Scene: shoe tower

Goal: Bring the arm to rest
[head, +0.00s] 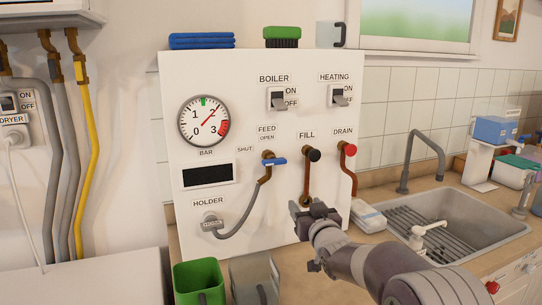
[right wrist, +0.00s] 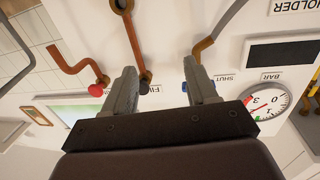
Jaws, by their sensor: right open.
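My right gripper (head: 312,212) reaches in from the lower right and hovers in front of the white panel, below the fill and drain valves. In the right wrist view its two fingers (right wrist: 162,85) stand apart with nothing between them. The panel (head: 230,85) carries a pressure gauge (head: 205,121), its red needle pointing near 2. The feed valve has a blue handle (head: 274,162) lying about level. The fill valve has a black knob (head: 314,155) and the drain valve a red knob (head: 349,149). My left gripper is not in view.
A green bin (head: 198,285) and a grey-clear container (head: 255,278) stand before the panel. A hose (head: 240,222) runs from the holder to the feed pipe. A sink (head: 470,222) with a tap (head: 410,160) lies to the right. A white sponge-like block (head: 368,216) lies beside it.

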